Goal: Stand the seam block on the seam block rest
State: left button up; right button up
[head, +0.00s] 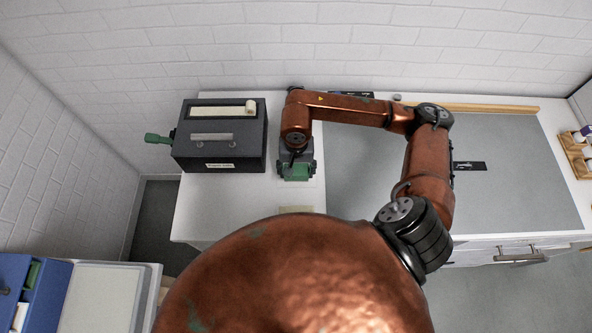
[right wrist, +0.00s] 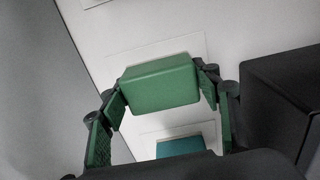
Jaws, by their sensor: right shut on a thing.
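A green block with rounded edges (right wrist: 158,85), which I take to be the seam block, is between the fingers of my right gripper (right wrist: 160,105). The gripper is shut on it, with green pads on its fingers. In the head view the right gripper (head: 297,172) points down over the white worktop, just right of the dark machine. The block's underside is hidden, so I cannot tell whether it touches anything. A pale flat plate (right wrist: 185,47) shows behind the block, and a second plate carries a teal piece (right wrist: 185,146). I cannot tell which is the seam block rest. My left gripper is not in view.
The dark machine (head: 220,140) with a green crank handle (head: 157,138) stands left of the gripper. A grey mat (head: 500,190) covers the worktop to the right, with a wooden strip (head: 480,108) behind it. White worktop (head: 215,205) is clear before the machine.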

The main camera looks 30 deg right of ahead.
jog(key=shift+f, duration=0.15)
jog(key=o, duration=1.1)
jog(key=shift+r+p, duration=1.3)
jog(key=shift+r, duration=2.7)
